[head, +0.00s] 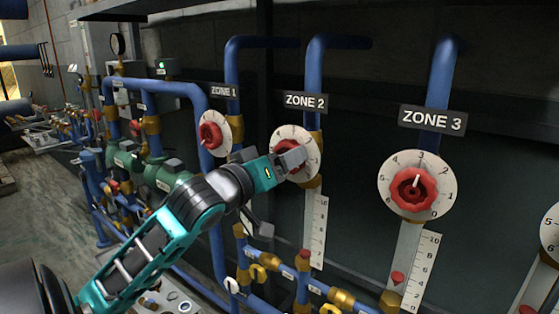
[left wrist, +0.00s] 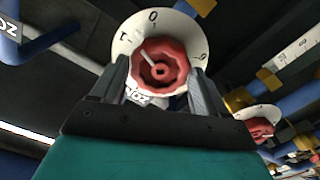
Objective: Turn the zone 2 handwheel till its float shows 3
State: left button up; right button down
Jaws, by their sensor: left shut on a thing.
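The red zone 2 handwheel (head: 283,159) sits on a white numbered dial (head: 305,137) under the ZONE 2 sign (head: 306,102). My left gripper (head: 292,158) reaches it from the left and covers much of it in the head view. In the left wrist view the fingers of the left gripper (left wrist: 160,90) stand on either side of the red handwheel (left wrist: 160,66), shut on it. The zone 2 float gauge (head: 318,230) hangs below, with a red float (head: 305,254) low on its scale. The exact reading is too small to tell. My right gripper is not in view.
The zone 1 handwheel (head: 211,136) is to the left and the zone 3 handwheel (head: 413,188) to the right. Blue pipes (head: 315,75) run up the wall beside the dials.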

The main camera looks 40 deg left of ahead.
pick_arm(q)
jog(key=n, duration=0.4)
jog(key=shift+n, duration=0.3)
jog(key=shift+n, duration=2.1)
jog(key=n, duration=0.4)
jog(key=shift+n, duration=0.4)
jog(key=o, duration=1)
jog(key=shift+w+f, duration=0.15)
jog(key=shift+o, duration=0.2)
